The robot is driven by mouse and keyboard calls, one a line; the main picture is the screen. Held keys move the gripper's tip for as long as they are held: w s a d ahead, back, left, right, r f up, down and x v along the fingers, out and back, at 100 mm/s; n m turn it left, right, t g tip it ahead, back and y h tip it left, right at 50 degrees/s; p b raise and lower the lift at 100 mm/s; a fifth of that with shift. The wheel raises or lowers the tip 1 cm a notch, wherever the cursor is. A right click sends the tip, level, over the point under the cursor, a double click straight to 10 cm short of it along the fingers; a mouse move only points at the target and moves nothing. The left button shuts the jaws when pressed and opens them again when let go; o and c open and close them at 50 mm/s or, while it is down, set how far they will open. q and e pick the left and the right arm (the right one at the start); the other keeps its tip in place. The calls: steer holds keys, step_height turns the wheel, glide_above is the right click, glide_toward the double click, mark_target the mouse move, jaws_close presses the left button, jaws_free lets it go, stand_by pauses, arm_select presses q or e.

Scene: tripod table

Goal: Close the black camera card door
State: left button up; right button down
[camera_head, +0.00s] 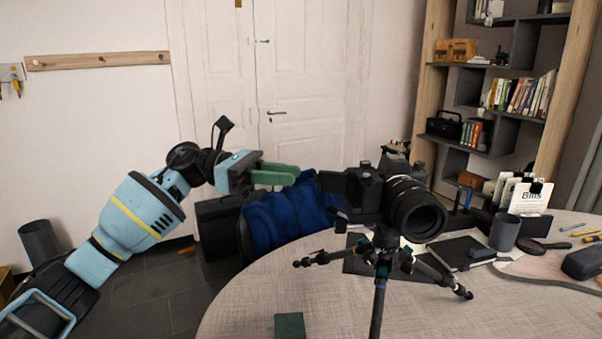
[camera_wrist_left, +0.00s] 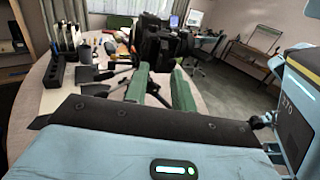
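A black camera (camera_head: 368,190) with a large lens stands on a black tripod (camera_head: 379,290) above the round table. It also shows in the wrist view (camera_wrist_left: 160,42), just beyond the fingertips. A dark flat panel (camera_head: 332,182), which looks like the card door, sticks out from the camera's left side, swung open. My left gripper (camera_head: 297,173) has green fingers pointing right at this panel, close to its outer edge. In the wrist view its two fingers (camera_wrist_left: 162,80) are apart with nothing between them. Contact with the panel cannot be told.
A blue-covered chair (camera_head: 285,218) stands behind the table. The table's front is mostly clear.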

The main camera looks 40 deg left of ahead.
mark_target(327, 181)
arm_select(q)
steer(key=shift+x, duration=1.85)
jaws_close()
